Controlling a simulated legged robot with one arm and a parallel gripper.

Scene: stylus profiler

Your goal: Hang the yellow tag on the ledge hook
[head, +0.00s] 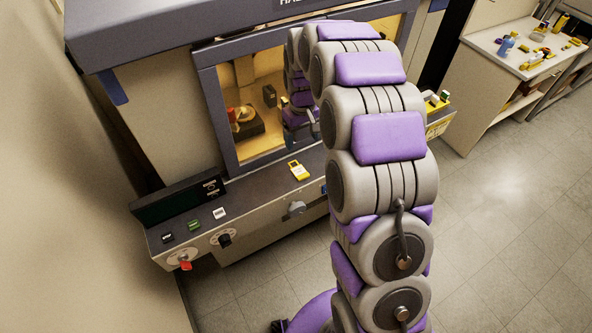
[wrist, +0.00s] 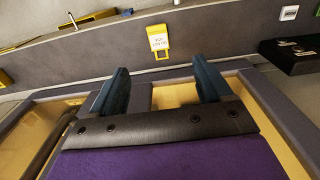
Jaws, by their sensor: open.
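The yellow tag (head: 298,172) with a white printed face lies flat on the dark ledge of the machine, below the window. It also shows in the wrist view (wrist: 158,38), with its open loop end toward my gripper. My gripper (wrist: 160,68) is open and empty, with its two dark fingers spread to either side of the tag's line and apart from the tag. I cannot clearly make out the ledge hook; a small upright peg (wrist: 72,21) shows at the upper left of the wrist view.
The framed window (head: 245,105) stands behind the ledge (head: 255,183). A black box (head: 180,199), small buttons and a red knob (head: 185,265) are at the ledge's left. A yellow tray (head: 438,104) is at its right end. Open floor (head: 500,230) lies to the right.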

